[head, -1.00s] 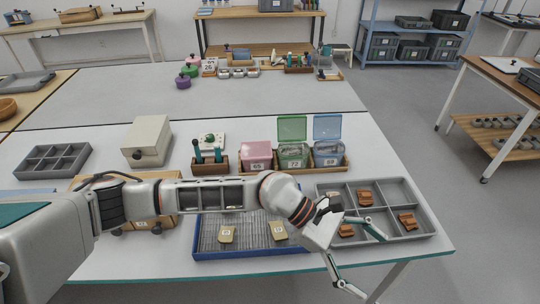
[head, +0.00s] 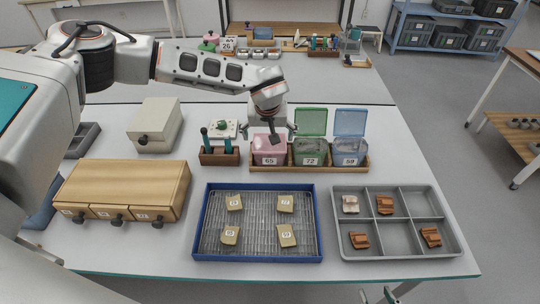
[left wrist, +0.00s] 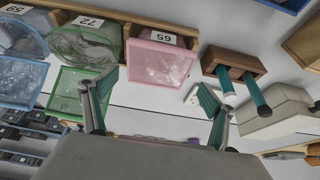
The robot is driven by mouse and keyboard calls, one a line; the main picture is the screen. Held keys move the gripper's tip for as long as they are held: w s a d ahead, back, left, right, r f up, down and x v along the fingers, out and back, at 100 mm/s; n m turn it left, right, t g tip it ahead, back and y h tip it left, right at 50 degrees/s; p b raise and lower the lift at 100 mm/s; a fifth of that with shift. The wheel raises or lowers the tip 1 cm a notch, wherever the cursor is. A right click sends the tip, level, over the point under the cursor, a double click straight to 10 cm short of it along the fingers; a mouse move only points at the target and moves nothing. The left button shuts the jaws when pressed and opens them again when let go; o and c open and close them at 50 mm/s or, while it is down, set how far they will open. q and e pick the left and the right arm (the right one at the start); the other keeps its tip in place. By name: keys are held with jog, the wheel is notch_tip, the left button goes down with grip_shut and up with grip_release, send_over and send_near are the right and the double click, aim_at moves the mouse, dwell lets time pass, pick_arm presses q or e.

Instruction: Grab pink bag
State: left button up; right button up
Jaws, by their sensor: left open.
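The pink bag (head: 258,155), a translucent pink bag-like container labelled 65, stands at the left end of a wooden rack (head: 310,168). It also shows in the left wrist view (left wrist: 162,66), between the two fingers as seen from there. My left gripper (head: 272,135) is open, with its fingers spread, over the pink bag and partly hiding its top. The same fingers show in the left wrist view (left wrist: 158,88) with nothing between them. I cannot tell if they touch the bag. My right gripper (head: 378,296) barely shows at the bottom edge; its jaws are unclear.
A green container (head: 308,150) and a blue container (head: 350,150), lids raised, share the rack. A wooden holder (head: 219,158) with teal-handled tools stands left of it. In front are a blue-rimmed tray (head: 205,240) of sherds and a grey divided tray (head: 448,220).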

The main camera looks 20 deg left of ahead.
pick_arm(q)
jog(key=x, duration=0.5)
jog(key=shift+d+f, duration=0.15)
jog(key=shift+d, duration=0.05)
jog(key=c, duration=1.2)
